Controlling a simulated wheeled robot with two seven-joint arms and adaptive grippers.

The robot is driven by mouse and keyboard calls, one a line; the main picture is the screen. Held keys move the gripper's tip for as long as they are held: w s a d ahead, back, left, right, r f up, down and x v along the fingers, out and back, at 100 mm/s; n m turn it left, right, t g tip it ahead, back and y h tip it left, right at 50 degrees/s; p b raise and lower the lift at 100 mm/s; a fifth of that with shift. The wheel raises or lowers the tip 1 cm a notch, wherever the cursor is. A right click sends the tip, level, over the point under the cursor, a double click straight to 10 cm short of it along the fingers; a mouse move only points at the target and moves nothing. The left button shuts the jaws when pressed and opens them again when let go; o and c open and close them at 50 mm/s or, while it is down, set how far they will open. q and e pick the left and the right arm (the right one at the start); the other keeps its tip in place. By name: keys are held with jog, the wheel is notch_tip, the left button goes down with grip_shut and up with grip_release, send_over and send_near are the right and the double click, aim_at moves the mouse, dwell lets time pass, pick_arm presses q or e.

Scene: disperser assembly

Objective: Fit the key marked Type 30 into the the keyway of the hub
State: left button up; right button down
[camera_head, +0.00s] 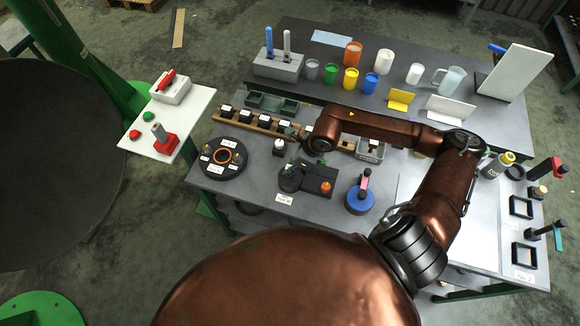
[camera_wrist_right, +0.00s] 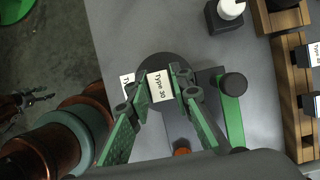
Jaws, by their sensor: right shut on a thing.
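The key marked Type 30 (camera_wrist_right: 158,86) is a small block with a white label. My right gripper (camera_wrist_right: 167,94) is shut on it, with green fingers on both sides. The hub (camera_wrist_right: 165,63) is a dark round part behind the key in the right wrist view; it also shows in the head view (camera_head: 290,178). The key overlaps the hub in the wrist view and hides part of it. Its keyway cannot be made out, and I cannot tell whether the key touches the hub.
A wooden rack (camera_head: 258,125) with several labelled blocks stands behind the hub. A round dark tray (camera_head: 223,172) lies to the left, with a small white-topped bottle (camera_head: 279,147) nearby. An orange knob (camera_head: 326,187) and a blue round stand (camera_head: 359,200) are to the right.

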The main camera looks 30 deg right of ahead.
jog(key=shift+f+b, duration=1.25)
jog(key=shift+f, duration=0.3)
jog(key=c, duration=1.7)
grip_release()
jog(key=shift+o, duration=0.2)
jog(key=shift+r, duration=0.1)
jog(key=v, duration=1.1)
jog(key=shift+s+r, duration=0.15)
jog(key=shift+r, duration=0.2)
jog(key=shift+d, duration=0.1)
